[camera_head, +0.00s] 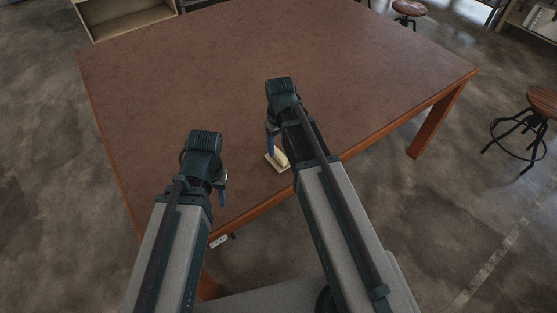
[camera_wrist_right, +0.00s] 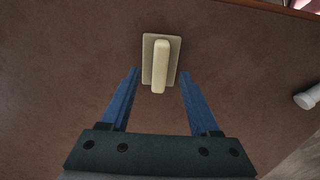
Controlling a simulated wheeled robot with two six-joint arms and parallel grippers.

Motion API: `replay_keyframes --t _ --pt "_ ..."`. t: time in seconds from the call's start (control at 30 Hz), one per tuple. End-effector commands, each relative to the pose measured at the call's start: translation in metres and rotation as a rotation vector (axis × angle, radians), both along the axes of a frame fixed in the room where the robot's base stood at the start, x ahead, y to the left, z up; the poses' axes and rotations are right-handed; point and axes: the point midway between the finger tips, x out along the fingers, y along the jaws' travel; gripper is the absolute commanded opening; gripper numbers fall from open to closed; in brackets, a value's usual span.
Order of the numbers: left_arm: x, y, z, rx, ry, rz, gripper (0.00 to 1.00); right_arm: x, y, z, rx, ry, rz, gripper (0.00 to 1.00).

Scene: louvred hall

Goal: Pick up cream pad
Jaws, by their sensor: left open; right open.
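The cream pad (camera_head: 282,159) lies on the brown table near its front edge, partly behind my right arm. In the right wrist view the pad (camera_wrist_right: 147,66) is a flat rectangle with a raised, rounded bar along its middle. My right gripper (camera_head: 272,149) is open just above and beside the pad. In the right wrist view its blue fingers (camera_wrist_right: 158,74) are spread either side of the pad's near end, with nothing between them gripped. My left gripper (camera_head: 219,190) is off to the left over the table's front part, open; its fingertips are partly hidden.
The table (camera_head: 240,50) is otherwise largely bare. A white rounded object (camera_wrist_right: 308,97) shows at the right of the right wrist view. A small white item (camera_head: 220,241) is by the table's front edge. Stools (camera_head: 540,103) and a wooden shelf (camera_head: 125,18) stand beyond the table.

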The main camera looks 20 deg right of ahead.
Motion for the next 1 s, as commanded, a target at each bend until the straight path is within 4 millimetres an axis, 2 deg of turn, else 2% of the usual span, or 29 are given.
replay_keyframes --t 0.4,0.7,1.0 --pt "0.000 0.000 -0.049 0.000 0.000 0.000 0.45 0.005 0.002 -0.049 -0.001 0.000 0.000 0.62" --pt "0.000 0.000 -0.048 0.000 0.000 -0.001 0.45 0.004 0.002 -0.048 -0.001 0.001 0.000 0.62" --pt "0.000 0.000 -0.048 0.000 0.000 0.000 0.45 0.004 0.002 -0.048 -0.001 0.001 0.000 0.09"
